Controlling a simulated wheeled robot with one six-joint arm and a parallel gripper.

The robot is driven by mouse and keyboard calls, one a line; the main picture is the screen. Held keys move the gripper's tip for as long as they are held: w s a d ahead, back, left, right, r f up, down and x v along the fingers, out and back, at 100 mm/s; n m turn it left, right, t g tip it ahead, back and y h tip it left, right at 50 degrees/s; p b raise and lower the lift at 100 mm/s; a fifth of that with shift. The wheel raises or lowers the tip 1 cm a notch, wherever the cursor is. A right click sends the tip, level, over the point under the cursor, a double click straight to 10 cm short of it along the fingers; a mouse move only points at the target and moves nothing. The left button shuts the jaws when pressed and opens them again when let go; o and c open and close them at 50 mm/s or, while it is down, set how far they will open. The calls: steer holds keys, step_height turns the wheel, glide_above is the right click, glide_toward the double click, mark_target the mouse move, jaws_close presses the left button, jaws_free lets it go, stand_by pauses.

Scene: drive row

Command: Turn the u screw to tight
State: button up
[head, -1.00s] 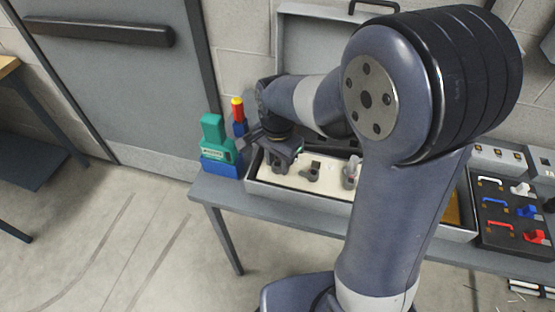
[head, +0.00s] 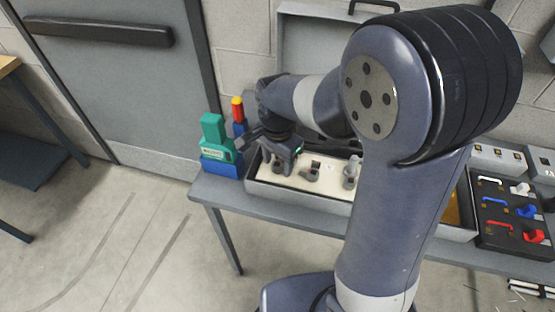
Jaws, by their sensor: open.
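A cream panel (head: 296,181) lies in an open grey case on the bench. Several dark and grey fittings stand on it, among them a dark one (head: 312,171) and a grey upright one (head: 350,172). I cannot tell from this view which is the u screw, or how tight it is. My gripper (head: 278,166) is open and points down over the left end of the panel. It hides part of a fitting there, and I cannot tell whether it touches it. My own arm covers the right part of the panel.
A green handled tool in a blue holder (head: 220,166) and a red and yellow driver (head: 238,113) stand close left of my gripper. A black board with white, blue and red handles (head: 511,238) lies at the right. The case lid (head: 310,50) stands open behind.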

mark_target(278, 167)
step_height(278, 167, up, 11)
stand_by(0.5)
steer(key=shift+f, duration=0.1)
step_height(278, 167, down, 11)
steer(key=shift+r, duration=0.1)
stand_by(0.4)
steer(key=shift+n, duration=0.3)
